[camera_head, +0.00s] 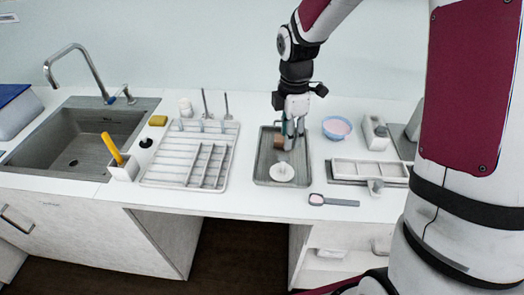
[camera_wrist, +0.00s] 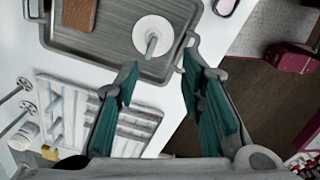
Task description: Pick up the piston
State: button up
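The piston, a white round disc with a short grey rod rising from its middle, sits in the grey metal tray (camera_head: 262,177) near its front end. It shows in the head view (camera_head: 281,173) and in the wrist view (camera_wrist: 154,29). My gripper (camera_head: 290,131) hangs above the rear part of the tray, pointing down. In the wrist view my gripper (camera_wrist: 159,66) has its teal-padded fingers spread apart with nothing between them. The disc lies just beyond the fingertips there, apart from them.
A brown block (camera_wrist: 79,13) lies in the same tray. A slotted white rack (camera_head: 190,157) stands left of the tray, with a sink (camera_head: 75,140) farther left. A blue bowl (camera_head: 337,127), a white divided tray (camera_head: 368,170) and a grey-handled scoop (camera_head: 335,201) are to the right.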

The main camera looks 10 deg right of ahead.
aim_at(283, 160)
jog(key=f, duration=0.9)
jog(key=shift+w+a+p, duration=0.25)
jog(key=shift+w+p, duration=0.05)
jog(key=shift+p, duration=0.05)
jog(key=shift+w+f+p, duration=0.2)
jog(key=shift+f+p, duration=0.1)
jog(key=shift+f, duration=1.05)
jog(key=shift+w+f+p, duration=0.15)
jog(key=shift+f+p, duration=0.1)
jog(key=shift+f, duration=1.05)
grip_shut()
